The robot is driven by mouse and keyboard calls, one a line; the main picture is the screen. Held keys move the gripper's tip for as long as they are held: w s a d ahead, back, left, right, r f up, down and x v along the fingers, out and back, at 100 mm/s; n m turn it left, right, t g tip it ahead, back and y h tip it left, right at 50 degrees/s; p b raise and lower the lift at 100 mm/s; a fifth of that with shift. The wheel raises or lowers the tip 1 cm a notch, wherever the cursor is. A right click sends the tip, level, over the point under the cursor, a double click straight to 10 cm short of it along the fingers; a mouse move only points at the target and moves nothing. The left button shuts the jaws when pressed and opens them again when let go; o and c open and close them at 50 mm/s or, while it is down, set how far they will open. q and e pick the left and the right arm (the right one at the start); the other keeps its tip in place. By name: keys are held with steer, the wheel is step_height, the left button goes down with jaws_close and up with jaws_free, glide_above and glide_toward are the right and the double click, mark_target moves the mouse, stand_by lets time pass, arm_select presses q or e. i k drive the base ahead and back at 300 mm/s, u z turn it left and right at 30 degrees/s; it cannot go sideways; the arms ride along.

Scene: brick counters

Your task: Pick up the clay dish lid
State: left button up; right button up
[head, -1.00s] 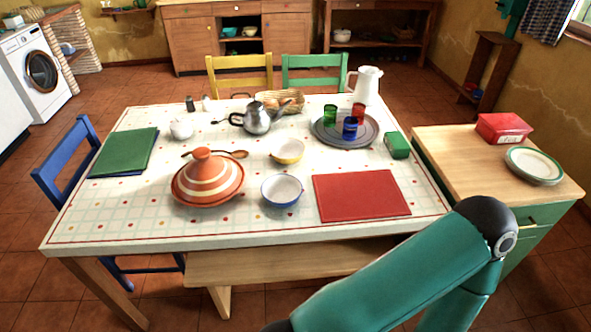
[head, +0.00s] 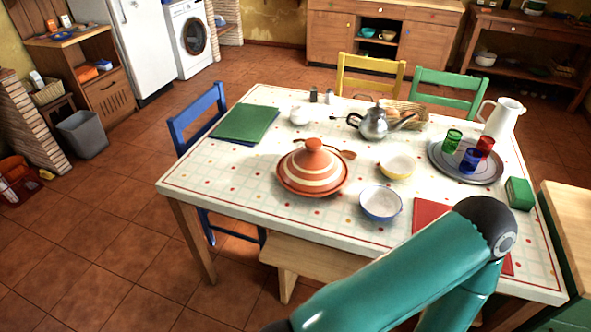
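The clay dish lid (head: 312,166) is an orange-brown cone with cream bands and a round knob. It sits on its clay dish, near the front edge of the table, left of the middle. A wooden spoon (head: 345,154) lies close behind it to the right. One of my arms, a teal one, crosses the lower right of the head view in front of the table. Neither gripper is in view.
The table (head: 215,175) also bears a bowl (head: 380,202), a yellow bowl (head: 396,166), a teapot (head: 373,124), a green folder (head: 246,123) and a tray (head: 480,176) with glasses. A bench (head: 285,260) stands at its front. Open floor lies to the left.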

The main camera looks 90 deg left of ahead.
mark_target(312, 169)
steer(key=z, duration=0.5)
steer(key=i, duration=0.15)
steer(key=u, duration=1.95)
steer(key=i, duration=0.3)
steer(key=u, duration=1.4)
steer(key=k, duration=0.55)
steer(key=u, duration=0.45)
steer(key=i, duration=0.3)
steer(key=u, duration=0.05)
